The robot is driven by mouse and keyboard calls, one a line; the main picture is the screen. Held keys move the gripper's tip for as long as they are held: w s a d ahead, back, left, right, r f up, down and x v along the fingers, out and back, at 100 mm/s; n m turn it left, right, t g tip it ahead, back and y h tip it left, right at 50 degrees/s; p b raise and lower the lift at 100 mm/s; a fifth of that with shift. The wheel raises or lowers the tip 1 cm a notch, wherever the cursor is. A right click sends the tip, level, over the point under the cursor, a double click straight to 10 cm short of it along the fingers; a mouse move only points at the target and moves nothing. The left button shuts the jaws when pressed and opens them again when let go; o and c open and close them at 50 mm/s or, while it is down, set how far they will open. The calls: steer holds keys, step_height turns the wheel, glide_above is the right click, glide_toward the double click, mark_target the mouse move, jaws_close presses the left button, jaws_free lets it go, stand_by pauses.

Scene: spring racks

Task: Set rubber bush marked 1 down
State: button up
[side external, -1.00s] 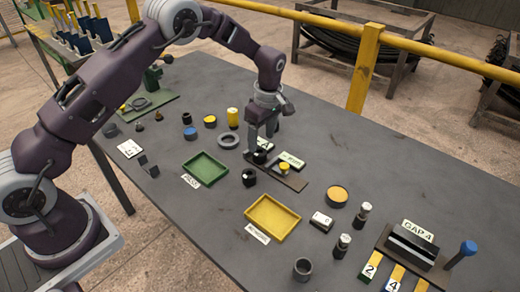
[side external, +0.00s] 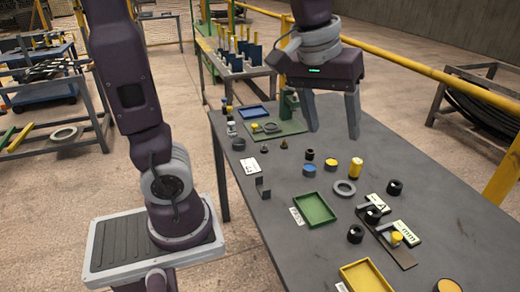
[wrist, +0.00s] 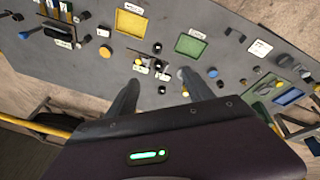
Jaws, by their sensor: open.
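Several black rubber bushes are in view, and I cannot read a number on any. One bush (side external: 394,187) stands on the bare table just behind the label plates. It also shows in the wrist view (wrist: 161,89). A second bush (side external: 372,215) sits on the dark rack strip (side external: 405,259). A third bush (side external: 355,234) stands on the table left of the rack. A short yellow piece (side external: 396,237) is also on the rack. My gripper (side external: 332,132) is open and empty, raised well above the table and apart from all the bushes.
A green tray (side external: 333,217) and a yellow tray (side external: 343,268) lie left of the rack. A grey ring (side external: 344,188) and a yellow cylinder (side external: 355,168) stand behind it. White label plates (side external: 404,233) lie beside the rack. The table's right side is clear.

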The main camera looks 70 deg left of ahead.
steer(key=s+f+m+t, duration=0.2)
steer(key=s+m, duration=0.4)
steer(key=s, duration=0.8)
steer(key=shift+d+f+m, duration=0.2)
steer(key=shift+f+m, duration=0.1)
